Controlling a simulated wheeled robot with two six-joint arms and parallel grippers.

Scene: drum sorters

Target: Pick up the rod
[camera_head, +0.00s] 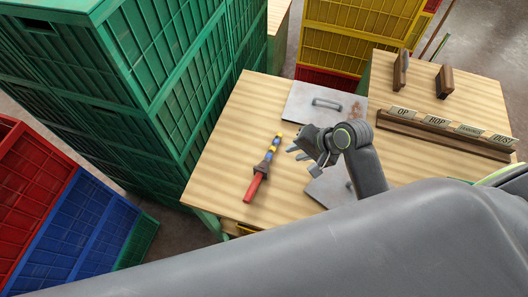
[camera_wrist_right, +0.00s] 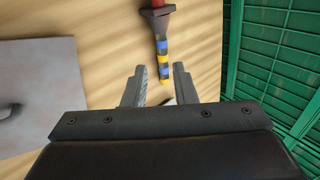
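The rod (camera_head: 262,172) lies on the wooden table in the head view. It has a red grip at the near end, a dark collar, and a blue and yellow striped shaft pointing to the back. My right gripper (camera_head: 304,154) is just to the right of the striped end, apart from the rod. In the right wrist view the rod's striped end (camera_wrist_right: 162,62) lies ahead of the fingers (camera_wrist_right: 158,88), which are spread apart with nothing held between them. The red grip is mostly cut off at that view's top edge. My left gripper does not show.
Metal plates with handles lie at the back (camera_head: 322,104) and near right (camera_head: 330,186) of the table (camera_head: 225,180). A wooden rack with labels (camera_head: 445,133) stands at the right. Tall green crates (camera_head: 165,75) border the table's left side.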

